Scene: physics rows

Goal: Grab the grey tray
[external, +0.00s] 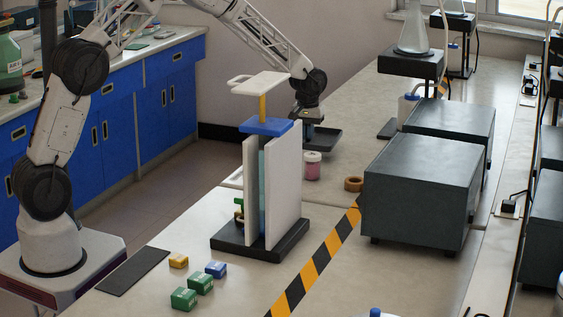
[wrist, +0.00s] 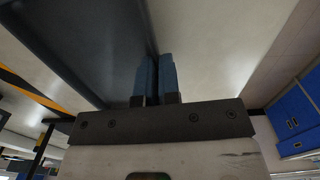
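The grey tray (external: 322,139) is a dark, shallow tray on the far side of the bench, behind the white-panelled stand; the stand and my gripper hide part of it. In the wrist view the tray (wrist: 85,45) fills the upper left as a dark surface with a raised rim. My gripper (external: 306,119) points down at the tray's left end. In the wrist view its two blue-padded fingers (wrist: 156,75) are close together, one on each side of the tray's rim, and look shut on it. Whether the tray touches the bench is unclear.
The stand (external: 277,190) with a blue cap and white handle stands close in front of the gripper. A pink jar (external: 312,166) and an orange ring (external: 354,184) are nearby. Large dark grey boxes (external: 420,190) stand to the right. Small coloured boxes (external: 200,284) lie in front.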

